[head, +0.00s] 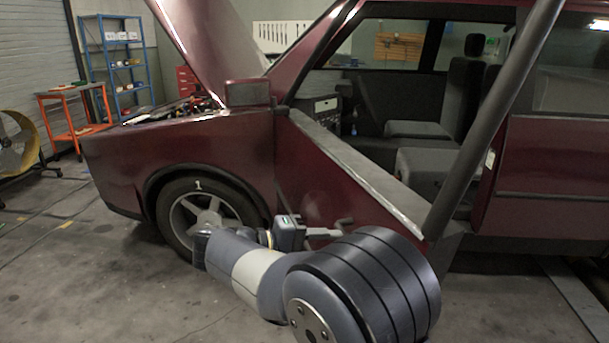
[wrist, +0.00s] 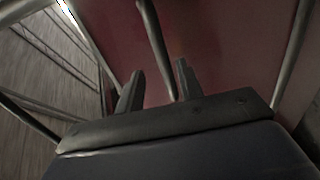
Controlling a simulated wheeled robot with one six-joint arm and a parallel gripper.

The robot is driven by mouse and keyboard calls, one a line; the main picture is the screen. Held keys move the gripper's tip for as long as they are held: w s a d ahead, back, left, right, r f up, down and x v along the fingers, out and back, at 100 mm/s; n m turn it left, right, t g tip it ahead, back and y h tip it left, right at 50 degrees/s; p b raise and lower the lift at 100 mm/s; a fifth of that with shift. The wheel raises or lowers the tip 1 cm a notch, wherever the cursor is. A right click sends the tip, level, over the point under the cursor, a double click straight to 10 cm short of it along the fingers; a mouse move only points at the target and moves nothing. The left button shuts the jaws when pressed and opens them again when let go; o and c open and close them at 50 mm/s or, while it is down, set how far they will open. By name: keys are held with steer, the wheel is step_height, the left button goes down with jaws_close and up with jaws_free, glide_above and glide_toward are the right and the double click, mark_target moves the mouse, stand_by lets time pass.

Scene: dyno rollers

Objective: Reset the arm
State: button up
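My gripper (wrist: 160,66) shows in the wrist view with its two dark fingers apart and nothing clearly held between them. A thin dark bar passes behind the gap, and a dark red surface (wrist: 215,45) fills the background. In the head view my arm reaches from the bottom right towards the left, bent at the wrist. The gripper end (head: 325,233) is low beside the red car panel (head: 315,185); I cannot tell whether it touches.
The dark red car (head: 205,135) has its hood (head: 205,35) raised. A slanted dark frame bar (head: 500,110) crosses in front of the seats. A front wheel (head: 205,212) is close to my arm. An orange cart (head: 75,110), blue shelf (head: 120,60) and yellow fan (head: 15,143) stand left.

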steer(key=x, duration=0.8)
steer(key=shift+b, duration=0.4)
steer(key=shift+d, duration=0.15)
